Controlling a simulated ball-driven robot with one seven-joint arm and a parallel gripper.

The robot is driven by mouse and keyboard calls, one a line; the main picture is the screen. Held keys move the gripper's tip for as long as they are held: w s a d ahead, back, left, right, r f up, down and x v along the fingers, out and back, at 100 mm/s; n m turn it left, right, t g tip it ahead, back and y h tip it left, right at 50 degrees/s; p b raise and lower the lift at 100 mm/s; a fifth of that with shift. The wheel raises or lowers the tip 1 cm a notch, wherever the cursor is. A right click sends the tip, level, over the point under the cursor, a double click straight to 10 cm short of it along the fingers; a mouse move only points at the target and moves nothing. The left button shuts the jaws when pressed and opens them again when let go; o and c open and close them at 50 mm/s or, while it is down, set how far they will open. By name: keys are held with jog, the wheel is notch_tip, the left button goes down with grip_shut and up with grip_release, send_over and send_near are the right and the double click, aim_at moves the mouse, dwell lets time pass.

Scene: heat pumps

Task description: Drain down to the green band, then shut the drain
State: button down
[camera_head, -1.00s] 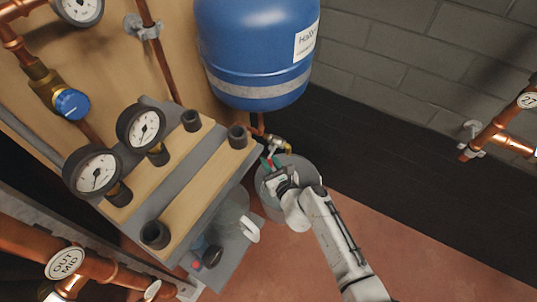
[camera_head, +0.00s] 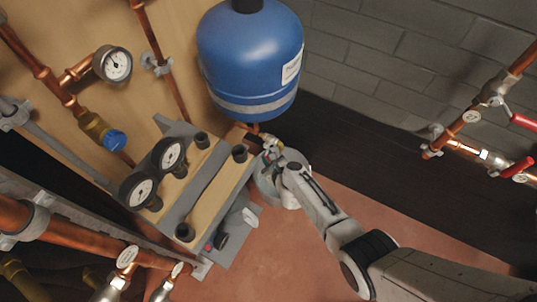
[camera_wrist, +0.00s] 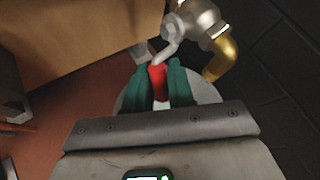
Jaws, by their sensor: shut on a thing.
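My gripper (camera_wrist: 160,88) has green fingers, which are shut on the red handle (camera_wrist: 157,80) of the drain cock. The cock's silver body (camera_wrist: 198,18) and brass outlet elbow (camera_wrist: 222,58) are just beyond the fingers in the wrist view. A round pressure gauge (camera_head: 117,65) is on the copper pipe at upper left. Its needle and any green band are too small to read.
Copper pipes with red-handled valves (camera_head: 520,168) are at right. The red floor (camera_head: 300,255) is clear in front.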

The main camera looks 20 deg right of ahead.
jog(key=shift+s+d+g+p, duration=0.1)
jog(key=shift+g+p, duration=0.2)
jog(key=shift+p, duration=0.4)
jog(key=c, duration=1.1)
grip_release()
jog(key=shift+c, duration=0.2)
jog(key=shift+r, duration=0.15)
jog(key=p+v, duration=0.8)
jog(key=v, duration=0.2)
jog(key=shift+s, duration=0.3)
jog(key=shift+r, duration=0.1)
